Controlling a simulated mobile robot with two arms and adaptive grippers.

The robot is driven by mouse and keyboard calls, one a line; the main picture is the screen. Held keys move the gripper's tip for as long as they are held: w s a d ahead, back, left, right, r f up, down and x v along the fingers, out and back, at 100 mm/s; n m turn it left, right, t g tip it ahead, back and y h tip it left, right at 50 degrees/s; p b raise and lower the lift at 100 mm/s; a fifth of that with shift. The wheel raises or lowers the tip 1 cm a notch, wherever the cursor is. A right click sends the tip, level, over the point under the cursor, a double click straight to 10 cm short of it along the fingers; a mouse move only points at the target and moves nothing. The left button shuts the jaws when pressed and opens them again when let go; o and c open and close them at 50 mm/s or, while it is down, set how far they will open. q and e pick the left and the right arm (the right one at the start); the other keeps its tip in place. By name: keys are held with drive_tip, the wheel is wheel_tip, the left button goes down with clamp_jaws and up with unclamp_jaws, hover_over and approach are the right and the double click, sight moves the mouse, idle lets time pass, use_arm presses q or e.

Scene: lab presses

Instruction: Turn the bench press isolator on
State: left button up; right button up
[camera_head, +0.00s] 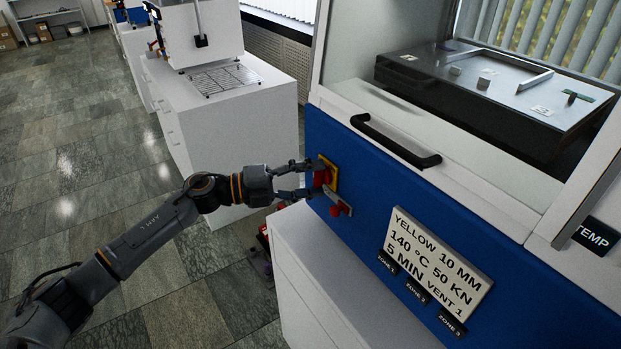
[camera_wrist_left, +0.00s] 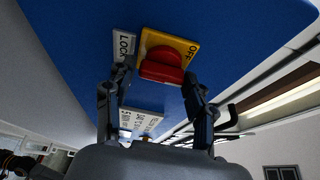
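The isolator is a red knob (camera_head: 321,178) on a yellow plate (camera_head: 333,174) on the blue front panel of the press. In the left wrist view the red knob (camera_wrist_left: 162,66) sits on the yellow plate (camera_wrist_left: 182,45), which reads OFF at its edge. My left gripper (camera_head: 314,181) is at the knob. In the left wrist view its fingers (camera_wrist_left: 157,80) are spread, one on each side of the knob; the right finger is close to it, and I cannot tell if it touches. My right gripper is not in view.
A grey LOCK plate (camera_wrist_left: 124,47) is beside the yellow plate. A smaller red part (camera_head: 338,209) sits just below the isolator. A black handle (camera_head: 395,142) is above on the press, and a sign (camera_head: 436,262) is to the right. A white cabinet (camera_head: 225,130) stands behind my arm.

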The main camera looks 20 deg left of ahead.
use_arm(q)
drive_tip(key=shift+o, duration=0.7)
drive_tip(key=v, duration=1.2)
drive_tip(key=shift+r, duration=0.1)
